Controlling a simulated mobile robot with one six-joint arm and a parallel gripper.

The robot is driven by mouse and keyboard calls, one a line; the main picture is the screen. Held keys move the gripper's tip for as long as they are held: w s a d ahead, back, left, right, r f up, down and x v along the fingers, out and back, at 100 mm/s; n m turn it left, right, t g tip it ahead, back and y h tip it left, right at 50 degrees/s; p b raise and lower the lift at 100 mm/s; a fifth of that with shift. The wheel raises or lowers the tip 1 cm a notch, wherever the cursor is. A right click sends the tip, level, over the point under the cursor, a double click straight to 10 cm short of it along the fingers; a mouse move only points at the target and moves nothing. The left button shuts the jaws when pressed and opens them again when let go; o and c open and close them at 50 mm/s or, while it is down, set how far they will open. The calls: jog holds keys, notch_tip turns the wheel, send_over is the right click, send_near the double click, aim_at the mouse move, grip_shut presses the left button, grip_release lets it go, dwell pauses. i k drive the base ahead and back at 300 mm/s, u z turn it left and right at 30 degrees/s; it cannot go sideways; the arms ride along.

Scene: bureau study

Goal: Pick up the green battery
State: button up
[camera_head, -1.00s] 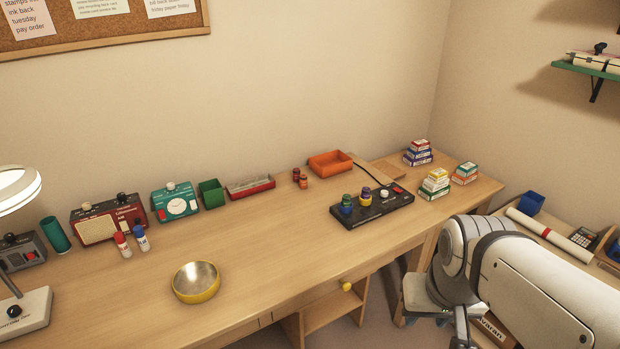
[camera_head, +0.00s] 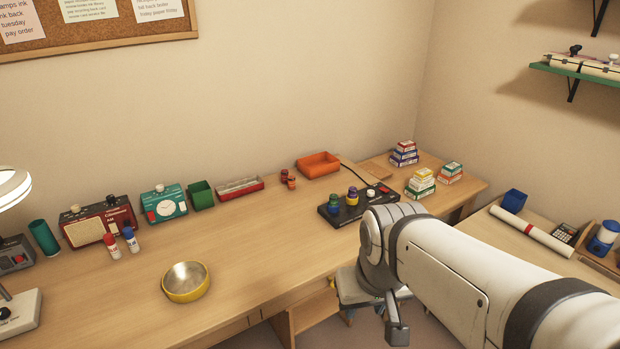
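A green-topped battery (camera_head: 333,203) with a blue lower part stands upright in the black charger (camera_head: 361,211) on the desk. A grey end part below that joint, likely my gripper (camera_head: 397,333), hangs in front of the desk's front edge, apart from the batteries. Its fingers cannot be made out.
Small red batteries (camera_head: 288,180) stand near an orange tray (camera_head: 318,164) behind the charger. Stacked small boxes (camera_head: 421,183) stand to its right. A yellow bowl (camera_head: 186,282) sits at the left front. The desk between bowl and charger is clear.

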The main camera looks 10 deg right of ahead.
aim_at(333, 198)
jog(key=z, duration=0.05)
jog(key=i, duration=1.5)
jog(key=u, duration=0.1)
